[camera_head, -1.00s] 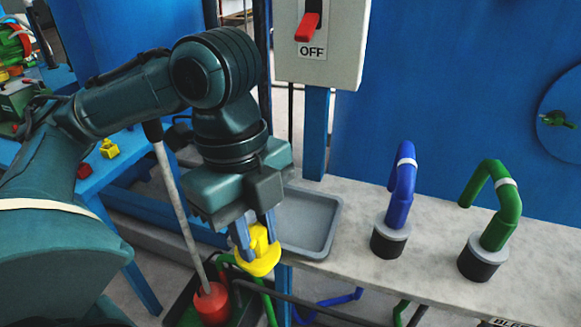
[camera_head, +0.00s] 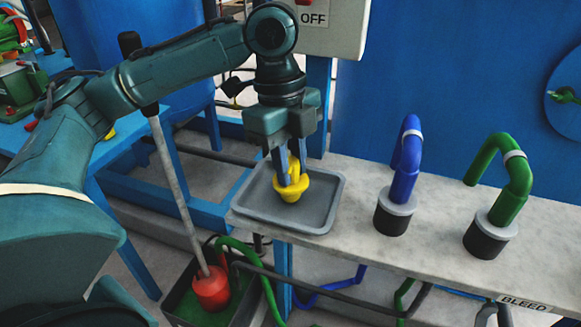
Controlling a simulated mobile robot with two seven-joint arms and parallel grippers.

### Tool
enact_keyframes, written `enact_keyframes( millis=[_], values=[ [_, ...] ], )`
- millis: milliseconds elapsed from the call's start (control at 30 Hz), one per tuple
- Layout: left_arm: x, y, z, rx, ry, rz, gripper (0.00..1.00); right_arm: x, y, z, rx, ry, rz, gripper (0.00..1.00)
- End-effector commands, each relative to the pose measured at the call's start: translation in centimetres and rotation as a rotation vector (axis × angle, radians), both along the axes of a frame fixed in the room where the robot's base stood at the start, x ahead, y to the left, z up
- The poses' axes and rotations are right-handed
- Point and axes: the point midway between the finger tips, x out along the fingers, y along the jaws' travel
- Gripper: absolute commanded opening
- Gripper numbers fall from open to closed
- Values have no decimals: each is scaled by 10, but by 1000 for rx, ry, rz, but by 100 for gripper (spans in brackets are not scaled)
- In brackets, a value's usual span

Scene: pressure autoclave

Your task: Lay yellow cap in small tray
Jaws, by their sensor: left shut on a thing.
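The yellow cap (camera_head: 291,187) is between the fingers of my left gripper (camera_head: 290,172), which is shut on it. The gripper points down over the small grey tray (camera_head: 322,212), at the left end of the pale bench. The cap appears inside the tray's outline, at or just above its floor; I cannot tell whether it touches. My right gripper is not in view.
A blue bent pipe (camera_head: 405,175) and a green bent pipe (camera_head: 515,185) with dark bases stand on the bench (camera_head: 350,235) to the right. A red-ended plunger (camera_head: 211,288) leans below the bench's left end. A switch box (camera_head: 335,25) hangs behind.

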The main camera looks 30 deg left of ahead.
Motion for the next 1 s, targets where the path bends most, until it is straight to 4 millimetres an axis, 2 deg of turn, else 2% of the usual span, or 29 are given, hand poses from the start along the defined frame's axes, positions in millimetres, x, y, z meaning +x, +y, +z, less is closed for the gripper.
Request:
enact_keyframes(
  millis=[333,367,600,900,1000],
  values=[
    [0,0,-2,-2,1,0,0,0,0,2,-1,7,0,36],
    [0,0,-2,-2,1,0,23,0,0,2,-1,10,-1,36],
    [0,0,-2,-1,-1,0,43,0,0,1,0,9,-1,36],
    [0,0,-1,-1,-2,0,44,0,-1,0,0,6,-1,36],
    [0,1,12,-1,-3,0,44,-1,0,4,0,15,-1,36]
  ],
)
